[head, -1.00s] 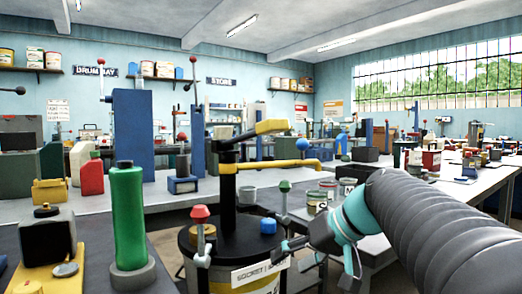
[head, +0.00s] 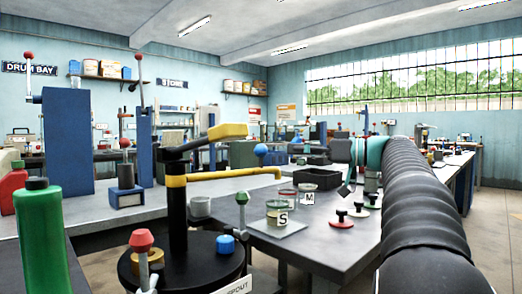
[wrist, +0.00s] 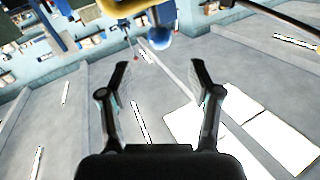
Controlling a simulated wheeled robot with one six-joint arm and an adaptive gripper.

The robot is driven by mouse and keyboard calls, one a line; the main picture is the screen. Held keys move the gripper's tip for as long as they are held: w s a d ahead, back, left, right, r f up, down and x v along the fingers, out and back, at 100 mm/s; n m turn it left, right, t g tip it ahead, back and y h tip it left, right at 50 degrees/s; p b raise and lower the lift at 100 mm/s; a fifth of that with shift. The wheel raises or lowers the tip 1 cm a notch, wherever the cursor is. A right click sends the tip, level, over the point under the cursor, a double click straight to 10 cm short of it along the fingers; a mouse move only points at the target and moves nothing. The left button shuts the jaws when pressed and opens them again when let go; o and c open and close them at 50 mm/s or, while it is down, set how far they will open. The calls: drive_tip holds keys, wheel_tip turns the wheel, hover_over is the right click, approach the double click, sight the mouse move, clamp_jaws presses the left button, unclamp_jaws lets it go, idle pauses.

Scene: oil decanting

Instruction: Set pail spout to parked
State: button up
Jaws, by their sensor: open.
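My gripper (wrist: 160,65) is open and empty in the wrist view. The blue knob (wrist: 158,38) and a yellow part (wrist: 122,6) lie beyond the fingertips, apart from them. In the head view my gripper is right of the spout, partly hidden by my arm.
A red-topped valve (head: 141,240) and blue cap (head: 225,245) sit on the pail lid. A green bottle (head: 42,240) stands left. Open floor shows at right.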

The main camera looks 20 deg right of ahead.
sight(261, 149)
drive_tip(key=p+x, duration=0.1)
drive_tip(key=x, duration=0.9)
drive_tip(key=shift+a, duration=0.1)
clamp_jaws()
